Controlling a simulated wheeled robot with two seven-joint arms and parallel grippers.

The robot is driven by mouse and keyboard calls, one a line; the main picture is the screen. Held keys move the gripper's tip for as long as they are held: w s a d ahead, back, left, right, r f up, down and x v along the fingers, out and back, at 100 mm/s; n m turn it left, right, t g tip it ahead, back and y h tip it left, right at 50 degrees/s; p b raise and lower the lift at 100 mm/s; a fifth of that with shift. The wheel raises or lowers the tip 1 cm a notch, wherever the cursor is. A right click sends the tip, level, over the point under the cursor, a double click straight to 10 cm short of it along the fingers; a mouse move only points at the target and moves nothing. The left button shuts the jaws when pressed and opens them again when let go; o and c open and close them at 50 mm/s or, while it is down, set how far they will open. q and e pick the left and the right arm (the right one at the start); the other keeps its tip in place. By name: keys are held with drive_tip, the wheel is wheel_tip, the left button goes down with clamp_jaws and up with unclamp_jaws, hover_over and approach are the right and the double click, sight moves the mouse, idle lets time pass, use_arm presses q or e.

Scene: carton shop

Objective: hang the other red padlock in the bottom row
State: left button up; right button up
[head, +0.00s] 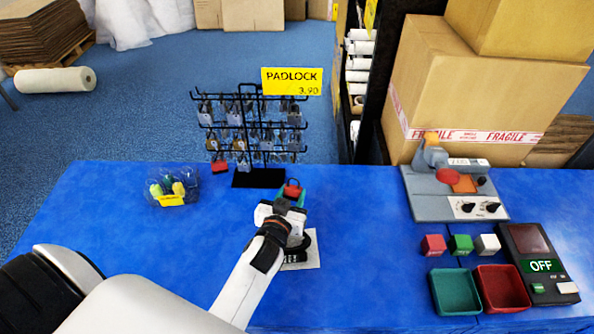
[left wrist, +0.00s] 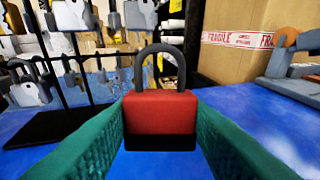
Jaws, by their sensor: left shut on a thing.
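My left gripper (head: 290,198) is shut on a red padlock (head: 293,190) and holds it upright to the right of the rack's base. In the left wrist view the red padlock (left wrist: 160,115) sits between the green fingers, its grey shackle upward and its lower part dark. The black wire rack (head: 246,116) stands at the back of the blue table with several rows of hooks. Another red padlock (head: 219,166) hangs low at the rack's left end, in the bottom row. Grey and brass padlocks (head: 234,115) hang on other hooks. My right gripper is out of view.
A yellow PADLOCK price sign (head: 291,81) tops the rack. A clear bowl with yellow and green items (head: 173,188) stands left. At right are a grey machine (head: 455,192), small cubes, a green tray (head: 455,291) and a red tray (head: 503,288).

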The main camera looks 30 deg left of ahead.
use_arm(q)
drive_tip(key=shift+w+a+r, duration=0.1)
drive_tip(key=shift+w+a, duration=0.05)
drive_tip(key=shift+w, duration=0.05)
drive_tip(key=shift+w+a+f+b, duration=0.1)
drive_tip(key=shift+w+a+b, duration=0.35)
drive_tip(key=shift+w, duration=0.6)
drive_tip(key=shift+w+a+f+b, duration=0.15)
drive_tip(key=shift+w+a+b, duration=0.3)
drive_tip(key=shift+w, duration=0.6)
drive_tip(key=shift+w+a+f+b, duration=0.1)
drive_tip(key=shift+w+a+b, duration=0.15)
drive_tip(key=shift+w+a, duration=0.6)
drive_tip(key=shift+x, duration=0.85)
drive_tip(key=shift+w+f, duration=0.1)
drive_tip(key=o, duration=1)
drive_tip(key=shift+c, duration=0.2)
drive_tip(key=shift+d+f, duration=0.1)
